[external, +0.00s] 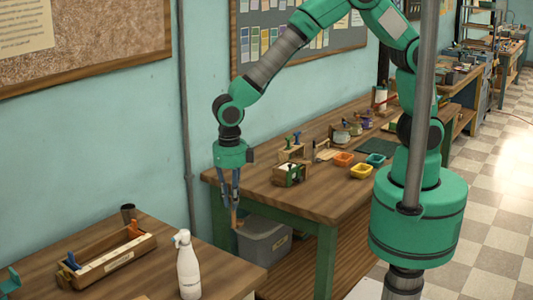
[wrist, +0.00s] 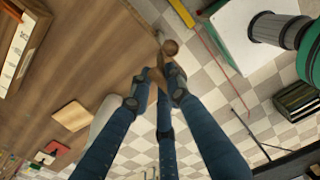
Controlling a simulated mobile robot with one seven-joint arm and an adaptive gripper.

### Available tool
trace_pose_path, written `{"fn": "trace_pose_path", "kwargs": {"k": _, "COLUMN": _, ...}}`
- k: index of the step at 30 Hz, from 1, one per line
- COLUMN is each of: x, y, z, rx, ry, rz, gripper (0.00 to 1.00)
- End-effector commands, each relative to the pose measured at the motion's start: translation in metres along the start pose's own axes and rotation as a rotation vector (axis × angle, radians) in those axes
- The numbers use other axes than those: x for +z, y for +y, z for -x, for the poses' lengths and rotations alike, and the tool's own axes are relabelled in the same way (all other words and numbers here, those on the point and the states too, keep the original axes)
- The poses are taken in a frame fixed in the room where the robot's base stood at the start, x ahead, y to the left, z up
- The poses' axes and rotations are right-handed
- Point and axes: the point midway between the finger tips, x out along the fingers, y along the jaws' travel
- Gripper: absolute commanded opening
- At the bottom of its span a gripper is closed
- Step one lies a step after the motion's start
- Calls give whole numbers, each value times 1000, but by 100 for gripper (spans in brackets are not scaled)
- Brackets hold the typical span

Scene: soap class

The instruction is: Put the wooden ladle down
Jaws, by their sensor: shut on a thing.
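My gripper (external: 236,205) hangs pointing down at the end of my arm, in the gap between two wooden tables in the external view. Its fingers are shut on the wooden ladle (external: 235,217), a small brown shape at the fingertips. In the wrist view, the fingertips (wrist: 160,78) close around the ladle, and its round brown end (wrist: 170,47) sticks out past them over the checkered floor. The fingers hide part of the ladle. The ladle appears held in the air; I cannot tell its exact height.
The near table (external: 190,268) carries a wooden tool tray (external: 108,262), a dark cup (external: 128,214) and a white spray bottle (external: 188,268). A grey bin (external: 263,241) stands under the far table (external: 320,198). The far table holds colored containers (external: 361,171) and a tool caddy (external: 289,174).

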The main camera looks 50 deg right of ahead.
Motion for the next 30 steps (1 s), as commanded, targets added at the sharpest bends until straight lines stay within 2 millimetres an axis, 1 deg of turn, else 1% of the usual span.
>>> {"fn": "trace_pose_path", "kwargs": {"k": 1, "x": 0, "y": -4, "z": -15, "rx": -7, "ry": 5, "rz": -4, "gripper": 0}}
{"fn": "trace_pose_path", "kwargs": {"k": 3, "x": 1, "y": -3, "z": -27, "rx": -5, "ry": 4, "rz": -4, "gripper": 0}}
{"fn": "trace_pose_path", "kwargs": {"k": 6, "x": 2, "y": -2, "z": -41, "rx": -4, "ry": 3, "rz": -4, "gripper": 0}}
{"fn": "trace_pose_path", "kwargs": {"k": 9, "x": 1, "y": -2, "z": -49, "rx": -4, "ry": 3, "rz": -5, "gripper": 0}}
{"fn": "trace_pose_path", "kwargs": {"k": 13, "x": 2, "y": -2, "z": -52, "rx": -3, "ry": 2, "rz": -5, "gripper": 0}}
{"fn": "trace_pose_path", "kwargs": {"k": 23, "x": 3, "y": -1, "z": -52, "rx": -3, "ry": 2, "rz": -5, "gripper": 0}}
{"fn": "trace_pose_path", "kwargs": {"k": 26, "x": 6, "y": 2, "z": -52, "rx": -3, "ry": 2, "rz": -5, "gripper": 0}}
{"fn": "trace_pose_path", "kwargs": {"k": 30, "x": 15, "y": 13, "z": -54, "rx": -2, "ry": 2, "rz": -5, "gripper": 0}}
